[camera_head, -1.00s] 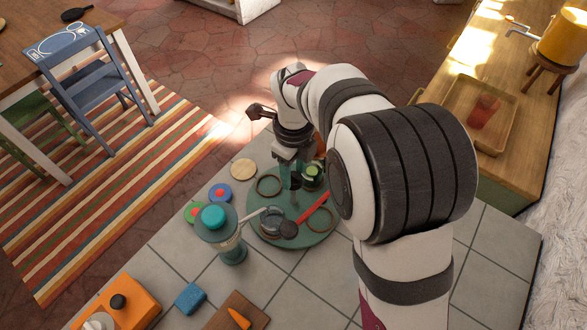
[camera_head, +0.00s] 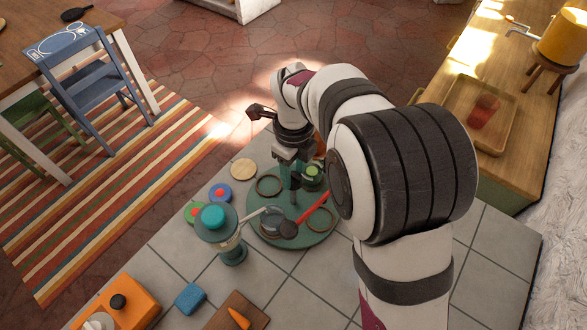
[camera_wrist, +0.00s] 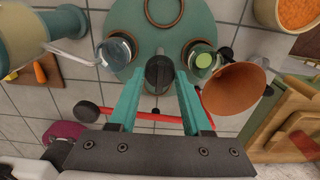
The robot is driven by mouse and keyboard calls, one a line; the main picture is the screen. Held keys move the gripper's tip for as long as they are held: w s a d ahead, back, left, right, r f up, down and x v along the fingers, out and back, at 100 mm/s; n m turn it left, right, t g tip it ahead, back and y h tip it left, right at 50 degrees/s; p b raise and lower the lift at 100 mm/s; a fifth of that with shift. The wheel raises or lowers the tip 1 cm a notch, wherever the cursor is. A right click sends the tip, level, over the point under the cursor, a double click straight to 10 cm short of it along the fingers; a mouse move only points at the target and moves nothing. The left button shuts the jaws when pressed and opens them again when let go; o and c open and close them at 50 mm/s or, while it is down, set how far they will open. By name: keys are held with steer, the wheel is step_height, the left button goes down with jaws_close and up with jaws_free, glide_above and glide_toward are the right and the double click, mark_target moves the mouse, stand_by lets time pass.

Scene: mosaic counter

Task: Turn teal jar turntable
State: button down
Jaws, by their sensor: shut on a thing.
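The teal jar turntable (camera_head: 318,238) is a round disc on the tiled counter; it also shows in the wrist view (camera_wrist: 160,45). A clear glass jar (camera_wrist: 118,50) stands on it at left, and a green-topped jar (camera_wrist: 203,62) at right. An empty ring (camera_wrist: 164,12) lies near the top of the disc. A dark knob (camera_wrist: 158,74) rises between my teal fingers, over the disc. My gripper (camera_head: 293,183) is shut on this knob; the wrist view shows the fingertips (camera_wrist: 158,84) at its two sides. The fingers partly hide the disc's near side.
A red bar (camera_head: 313,209) with a black end crosses close by the fingers. A teal-lidded grinder (camera_head: 229,236) stands just left of the disc. A brown cone-shaped vessel (camera_wrist: 232,92) is close to my right finger. Bare tiles (camera_head: 280,300) lie in front.

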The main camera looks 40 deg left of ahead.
steer(key=shift+m, duration=4.5)
steer(key=shift+c, duration=1.7)
jaws_free()
steer(key=shift+r, duration=0.1)
step_height(320, 180, up, 16)
